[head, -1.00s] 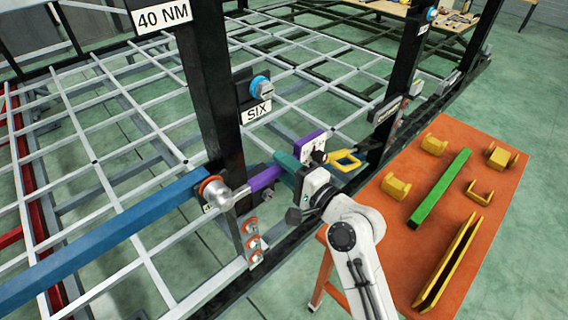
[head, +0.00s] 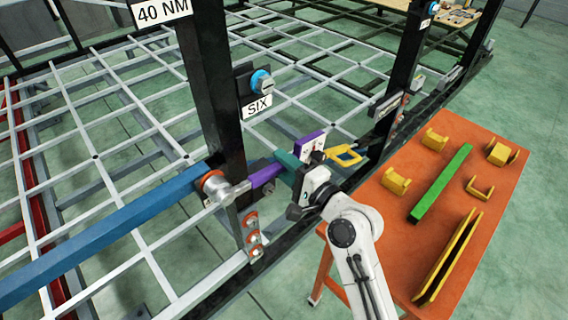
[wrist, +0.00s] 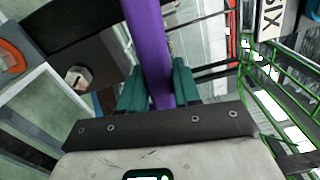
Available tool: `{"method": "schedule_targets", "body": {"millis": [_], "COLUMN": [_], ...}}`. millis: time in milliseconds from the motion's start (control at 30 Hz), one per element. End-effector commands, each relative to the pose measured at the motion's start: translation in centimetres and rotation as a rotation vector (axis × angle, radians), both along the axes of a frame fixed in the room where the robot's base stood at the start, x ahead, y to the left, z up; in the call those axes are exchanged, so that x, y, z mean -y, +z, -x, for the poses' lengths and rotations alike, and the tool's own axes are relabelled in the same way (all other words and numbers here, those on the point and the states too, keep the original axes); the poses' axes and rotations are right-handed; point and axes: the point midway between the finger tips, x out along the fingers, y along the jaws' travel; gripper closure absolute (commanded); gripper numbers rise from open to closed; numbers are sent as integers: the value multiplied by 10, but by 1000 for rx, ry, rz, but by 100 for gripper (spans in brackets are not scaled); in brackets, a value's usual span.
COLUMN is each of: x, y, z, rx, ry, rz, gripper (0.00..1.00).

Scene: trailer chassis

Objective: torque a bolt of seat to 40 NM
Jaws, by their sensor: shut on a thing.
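My gripper (head: 288,165), with teal fingers, is shut on the purple handle of a wrench (head: 264,175). The handle runs up between the fingers in the wrist view (wrist: 148,45). The wrench's silver head (head: 226,192) is at an orange-ringed fastening point (head: 210,180) by the end of the blue beam, against the black post (head: 212,90). The bolt under the head is hidden. A purple block with a white label (head: 309,146) shows just beyond the gripper. The "40 NM" sign (head: 163,12) is on the post above.
Orange-ringed bolts (head: 252,238) sit below the wrench head. A blue-ringed bolt (head: 262,82) sits above the "SIX" label (head: 257,106). A yellow-handled tool (head: 345,156) is right of my gripper. An orange table (head: 400,245) with yellow and green parts stands at right, close to my arm.

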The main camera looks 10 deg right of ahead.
Motion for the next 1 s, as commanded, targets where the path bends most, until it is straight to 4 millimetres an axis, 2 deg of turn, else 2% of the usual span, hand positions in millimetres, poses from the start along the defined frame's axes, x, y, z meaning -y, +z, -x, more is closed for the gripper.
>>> {"method": "schedule_targets", "body": {"millis": [433, 1000], "x": [2, 18], "y": [9, 9], "z": [0, 24], "rx": [31, 30], "ry": [-1, -2], "rz": [39, 38], "gripper": [100, 100]}}
